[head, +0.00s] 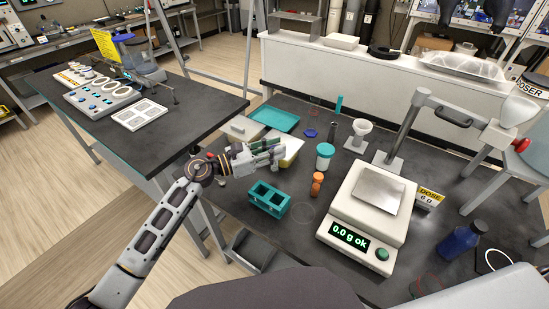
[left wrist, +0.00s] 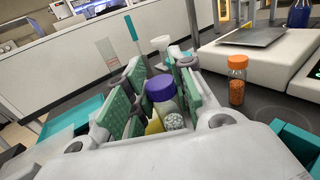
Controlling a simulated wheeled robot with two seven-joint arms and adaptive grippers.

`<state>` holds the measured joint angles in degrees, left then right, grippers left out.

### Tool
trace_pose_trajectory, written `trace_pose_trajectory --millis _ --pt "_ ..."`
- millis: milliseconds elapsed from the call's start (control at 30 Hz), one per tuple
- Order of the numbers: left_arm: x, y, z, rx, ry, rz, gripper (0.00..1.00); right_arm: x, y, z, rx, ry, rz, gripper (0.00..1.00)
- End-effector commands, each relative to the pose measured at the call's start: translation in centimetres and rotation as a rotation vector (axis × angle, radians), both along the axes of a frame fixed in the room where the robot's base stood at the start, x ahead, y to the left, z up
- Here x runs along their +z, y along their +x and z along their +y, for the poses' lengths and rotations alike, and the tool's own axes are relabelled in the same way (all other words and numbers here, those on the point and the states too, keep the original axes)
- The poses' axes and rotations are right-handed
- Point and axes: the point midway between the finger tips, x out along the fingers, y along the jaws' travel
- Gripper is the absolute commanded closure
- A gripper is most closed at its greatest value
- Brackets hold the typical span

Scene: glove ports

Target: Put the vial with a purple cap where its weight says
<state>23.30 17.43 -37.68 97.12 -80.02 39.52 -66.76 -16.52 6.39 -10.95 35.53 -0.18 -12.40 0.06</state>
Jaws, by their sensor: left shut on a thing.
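My left gripper (head: 276,153) is raised over the dark table. It is shut on the vial with a purple cap (left wrist: 160,88), which stands between the green finger pads in the left wrist view (left wrist: 152,100). The vial is clear with pale grains low in it. In the head view the vial cannot be made out in the fingers. The white scale (head: 336,226) stands to the right, its plate (head: 380,189) empty and its display reading "0.0 g ok". A teal rack (head: 269,200) with square openings stands below the gripper. My right gripper is not in view.
An orange-capped vial (head: 317,184) and a teal-capped jar (head: 325,157) stand between gripper and scale. A teal tray (head: 275,119) and pale boxes lie behind the gripper. A yellow DOSE card (head: 429,197), blue bottle (head: 459,243) and jointed arm stand right.

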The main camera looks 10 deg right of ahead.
Motion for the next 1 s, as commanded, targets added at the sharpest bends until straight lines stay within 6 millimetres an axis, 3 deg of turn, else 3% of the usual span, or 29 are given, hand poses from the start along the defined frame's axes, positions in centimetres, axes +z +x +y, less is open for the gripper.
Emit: trace_pose_trajectory --millis 167,533,1000 --pt "-0.2 0.0 0.0 0.0 0.0 0.001 0.99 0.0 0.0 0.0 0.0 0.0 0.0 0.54" --pt "-3.5 0.0 0.0 0.001 0.0 0.002 0.99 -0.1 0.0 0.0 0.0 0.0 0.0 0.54" --pt "-3.9 0.0 0.0 0.0 0.0 0.0 0.99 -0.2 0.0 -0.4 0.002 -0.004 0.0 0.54"
